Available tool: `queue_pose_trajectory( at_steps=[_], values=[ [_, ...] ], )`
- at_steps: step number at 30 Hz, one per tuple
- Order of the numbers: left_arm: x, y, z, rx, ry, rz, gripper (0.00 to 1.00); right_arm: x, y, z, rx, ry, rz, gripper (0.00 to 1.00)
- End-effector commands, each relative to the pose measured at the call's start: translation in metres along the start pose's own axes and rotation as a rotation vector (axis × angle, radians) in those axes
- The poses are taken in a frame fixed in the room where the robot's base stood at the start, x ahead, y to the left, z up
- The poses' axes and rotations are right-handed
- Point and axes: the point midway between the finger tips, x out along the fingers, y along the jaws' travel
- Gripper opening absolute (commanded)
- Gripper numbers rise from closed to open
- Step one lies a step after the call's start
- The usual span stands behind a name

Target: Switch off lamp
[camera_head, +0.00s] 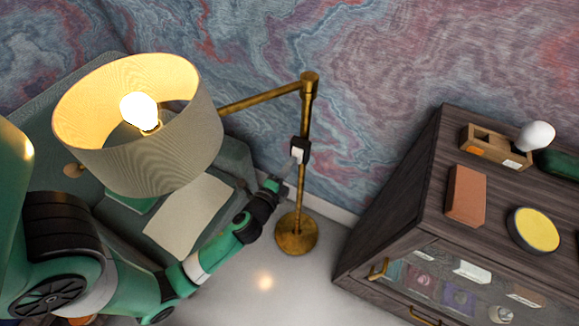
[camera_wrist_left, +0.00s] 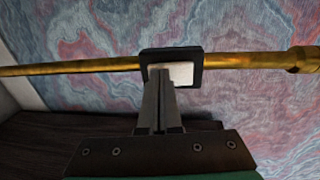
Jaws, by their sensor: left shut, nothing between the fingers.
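The floor lamp has a pale fabric shade (camera_head: 165,150) at the upper left, and its bulb (camera_head: 139,108) glows. Its brass pole (camera_head: 304,115) stands upright on a round brass base (camera_head: 296,234). A black switch box with a white switch plate (camera_head: 297,152) sits on the pole; the white plate also shows in the wrist view (camera_wrist_left: 173,75). My left gripper (camera_head: 278,180) is shut and empty just in front of the switch. In the wrist view its fingertips (camera_wrist_left: 161,73) overlap the left part of the white plate; I cannot tell whether they touch it. My right gripper is out of view.
A dark wood cabinet (camera_head: 400,215) stands at the right, with a brown block (camera_head: 466,195), a round yellow-topped item (camera_head: 535,229) and a wooden box (camera_head: 495,148) on top. A green desk or seat with a pale sheet (camera_head: 190,215) lies beneath the shade.

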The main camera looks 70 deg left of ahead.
Motion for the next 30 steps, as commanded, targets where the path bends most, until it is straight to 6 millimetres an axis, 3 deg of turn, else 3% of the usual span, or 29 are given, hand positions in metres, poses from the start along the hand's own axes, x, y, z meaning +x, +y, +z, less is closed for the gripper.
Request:
queue_pose_trajectory(
  at_steps=[10,15,16,22,30],
  values=[
    [0.001,0.002,0.000,-0.001,0.000,-0.003,0.00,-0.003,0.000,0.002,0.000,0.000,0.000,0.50],
    [0.007,0.012,0.000,-0.002,0.000,-0.053,0.00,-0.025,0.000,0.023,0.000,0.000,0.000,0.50],
    [0.005,0.003,0.000,-0.001,0.000,-0.050,0.00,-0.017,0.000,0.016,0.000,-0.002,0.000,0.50],
    [0.004,0.002,0.000,-0.001,0.000,-0.048,0.00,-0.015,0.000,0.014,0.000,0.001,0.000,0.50],
    [-0.017,0.015,-0.003,0.001,0.008,-0.045,0.00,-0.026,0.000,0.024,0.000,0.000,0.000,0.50]
  ],
)
